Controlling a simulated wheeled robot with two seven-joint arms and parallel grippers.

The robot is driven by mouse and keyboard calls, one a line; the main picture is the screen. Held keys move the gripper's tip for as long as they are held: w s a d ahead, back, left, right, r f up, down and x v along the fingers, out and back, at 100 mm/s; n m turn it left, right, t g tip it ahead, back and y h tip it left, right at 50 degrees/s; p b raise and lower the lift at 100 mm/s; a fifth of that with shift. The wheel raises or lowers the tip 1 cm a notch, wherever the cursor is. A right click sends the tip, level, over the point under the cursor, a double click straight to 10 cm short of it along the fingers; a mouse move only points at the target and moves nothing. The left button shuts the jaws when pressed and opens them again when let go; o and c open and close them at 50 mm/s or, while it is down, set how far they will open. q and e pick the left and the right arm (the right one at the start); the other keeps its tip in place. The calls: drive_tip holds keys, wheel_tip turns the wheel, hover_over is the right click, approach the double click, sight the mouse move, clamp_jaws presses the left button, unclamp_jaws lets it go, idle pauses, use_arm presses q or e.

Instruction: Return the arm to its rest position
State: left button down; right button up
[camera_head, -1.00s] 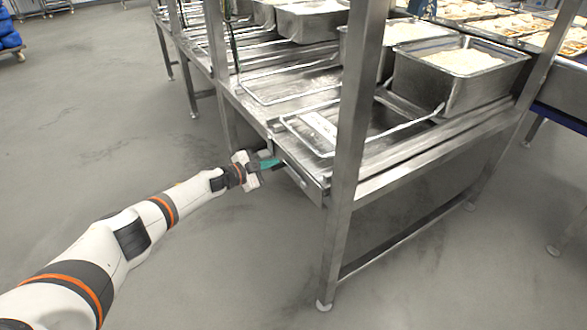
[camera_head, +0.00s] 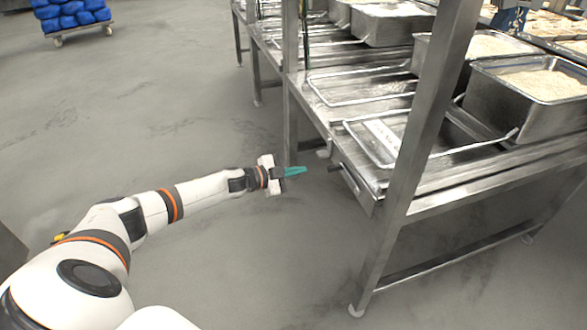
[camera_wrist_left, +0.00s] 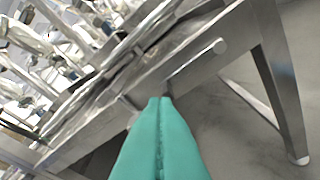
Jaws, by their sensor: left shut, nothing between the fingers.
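My left arm comes in from the lower left in the head view and stretches toward the steel table. My left gripper (camera_head: 295,171) has teal fingers that are shut with nothing between them. It is over the floor, just left of the table's near corner and apart from it. In the left wrist view the teal fingers (camera_wrist_left: 160,140) lie pressed together, pointing toward the table's edge. My right gripper is in neither view.
The steel table (camera_head: 465,188) stands at the right, with a handle (camera_head: 342,172) on its near end. Steel bins of rice (camera_head: 540,92) stand on it. Blue sacks on a trolley (camera_head: 72,30) are at the far upper left. The grey floor (camera_head: 150,110) at the left is clear.

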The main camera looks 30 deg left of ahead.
use_arm(q)
drive_tip(key=shift+s+a+r, duration=0.15)
drive_tip(key=shift+s+a, duration=0.15)
drive_tip(key=shift+s, duration=0.25)
